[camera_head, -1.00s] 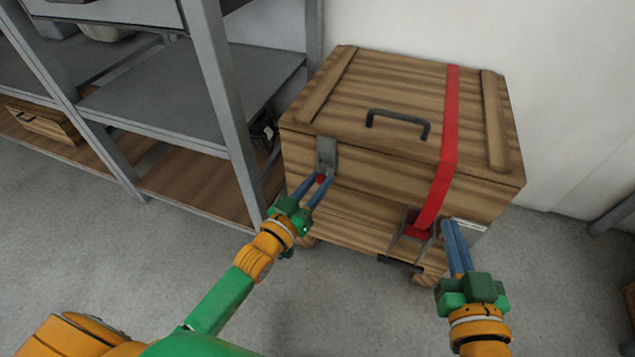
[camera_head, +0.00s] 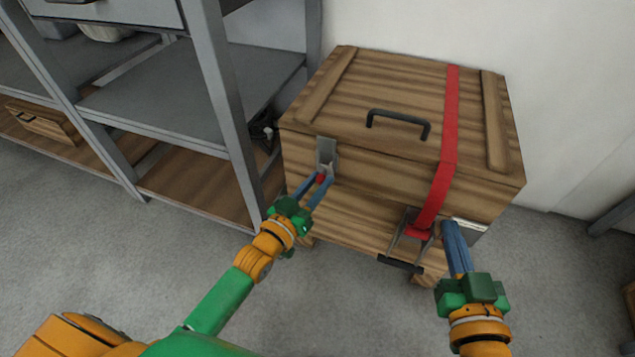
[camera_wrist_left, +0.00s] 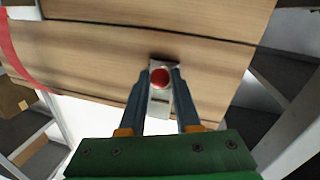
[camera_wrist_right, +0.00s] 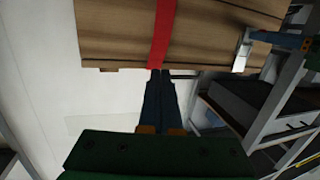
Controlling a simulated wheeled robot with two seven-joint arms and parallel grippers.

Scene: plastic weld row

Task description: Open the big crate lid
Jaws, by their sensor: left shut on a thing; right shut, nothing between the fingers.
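The big wooden crate (camera_head: 360,210) stands against the wall with its lid (camera_head: 400,85) down. The lid has a dark handle (camera_head: 398,122) on top. A red strap (camera_head: 450,120) runs over the lid to a metal buckle (camera_head: 410,240) on the front. A metal latch (camera_head: 327,152) with a red knob (camera_wrist_left: 160,77) sits on the front left. My left gripper (camera_head: 322,180) is shut on the latch at its red knob. My right gripper (camera_head: 449,228) is shut and empty in front of the crate, right of the buckle; it also shows in the right wrist view (camera_wrist_right: 160,76).
A grey metal shelf unit (camera_head: 225,100) stands close on the left of the crate. A small wooden box (camera_head: 42,122) lies on its lower shelf. The floor (camera_head: 340,310) between my arms is clear.

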